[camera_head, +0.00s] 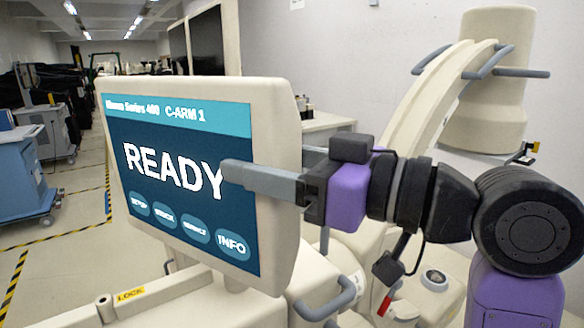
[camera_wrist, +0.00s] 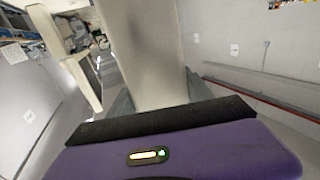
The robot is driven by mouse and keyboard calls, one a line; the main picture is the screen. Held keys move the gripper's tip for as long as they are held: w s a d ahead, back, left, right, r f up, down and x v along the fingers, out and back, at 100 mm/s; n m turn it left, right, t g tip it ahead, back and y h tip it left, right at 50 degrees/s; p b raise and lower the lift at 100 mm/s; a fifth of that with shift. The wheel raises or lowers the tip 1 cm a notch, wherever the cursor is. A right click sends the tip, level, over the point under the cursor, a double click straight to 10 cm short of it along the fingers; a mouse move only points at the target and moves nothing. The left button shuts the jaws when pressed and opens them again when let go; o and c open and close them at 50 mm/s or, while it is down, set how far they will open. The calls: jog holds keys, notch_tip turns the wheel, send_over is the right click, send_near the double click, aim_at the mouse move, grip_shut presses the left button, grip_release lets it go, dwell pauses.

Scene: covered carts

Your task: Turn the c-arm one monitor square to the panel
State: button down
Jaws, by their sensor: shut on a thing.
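The C-arm 1 monitor (camera_head: 285,110) stands in the middle of the head view, its cream frame around a blue screen that reads "C-ARM 1" and "READY". Its face is turned toward the left of the picture. My gripper (camera_head: 262,180) comes in from the right and is shut on the monitor's right edge. One grey finger lies across the front of the screen beside "READY"; the other is mostly hidden behind the frame. In the wrist view the monitor's edge (camera_wrist: 145,50) runs up between the grey fingers.
The cream C-arm (camera_head: 425,110) with grey handles rises behind my arm at the right. A yellow LOCK label (camera_head: 130,295) and a grey handle (camera_head: 330,300) are on the base below the monitor. A blue cart (camera_head: 20,170) stands at the left, with open floor between.

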aim_at(216, 169)
jog(key=shift+g, duration=0.3)
jog(key=s+a, duration=0.1)
jog(key=a, duration=0.2)
jog(key=s+a, duration=0.1)
jog(key=a, duration=0.1)
jog(key=shift+s+r, duration=0.1)
jog(key=shift+s, duration=0.25)
jog(key=c, duration=2)
grip_release()
jog(key=shift+s+a, duration=0.2)
jog(key=shift+a, duration=0.65)
jog(key=o, duration=1.6)
jog(key=shift+a, duration=0.2)
jog(key=shift+d, duration=0.1)
jog(key=shift+w+d, duration=0.15)
